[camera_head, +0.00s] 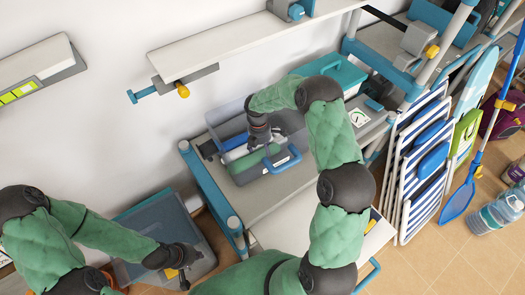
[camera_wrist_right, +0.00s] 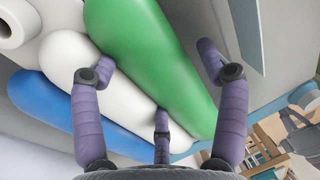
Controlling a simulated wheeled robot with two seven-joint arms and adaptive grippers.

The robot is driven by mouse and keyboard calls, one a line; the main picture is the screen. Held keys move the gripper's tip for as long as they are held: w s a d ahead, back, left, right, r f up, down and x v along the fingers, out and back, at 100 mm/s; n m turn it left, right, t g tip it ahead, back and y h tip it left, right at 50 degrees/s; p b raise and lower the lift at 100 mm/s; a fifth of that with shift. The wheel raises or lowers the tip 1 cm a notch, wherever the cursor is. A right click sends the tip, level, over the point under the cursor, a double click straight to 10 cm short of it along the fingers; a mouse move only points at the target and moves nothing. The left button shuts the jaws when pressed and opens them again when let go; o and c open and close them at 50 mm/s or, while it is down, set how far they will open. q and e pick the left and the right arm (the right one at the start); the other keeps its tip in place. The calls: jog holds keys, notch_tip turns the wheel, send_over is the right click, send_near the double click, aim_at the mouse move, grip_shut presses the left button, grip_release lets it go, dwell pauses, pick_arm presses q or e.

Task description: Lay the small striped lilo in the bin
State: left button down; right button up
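The small striped lilo (camera_wrist_right: 150,60), with puffed blue, white and green tubes, fills much of the right wrist view. In the head view its green part (camera_head: 247,160) shows in a grey box on the bench, below my right gripper (camera_head: 262,140). In the wrist view my right gripper (camera_wrist_right: 158,58) has its fingers spread over the white and green tubes, one on each side of the green tube. Contact is unclear. My left gripper (camera_head: 182,268) is low at the left, near a grey-blue bin (camera_head: 150,215); its fingers are too small to read.
The grey box (camera_head: 215,118) has a blue handle (camera_head: 283,160) and stands on a bench with blue posts (camera_head: 213,190). A teal box (camera_head: 335,70) is behind it. Folded striped chairs (camera_head: 420,165) lean at the right. A shelf (camera_head: 240,38) hangs above.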

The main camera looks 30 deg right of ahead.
jog(key=shift+r, duration=0.15)
notch_tip(320, 180, up, 12)
jog(key=w+p, duration=0.2)
jog(key=shift+w, duration=0.15)
dwell(0.3)
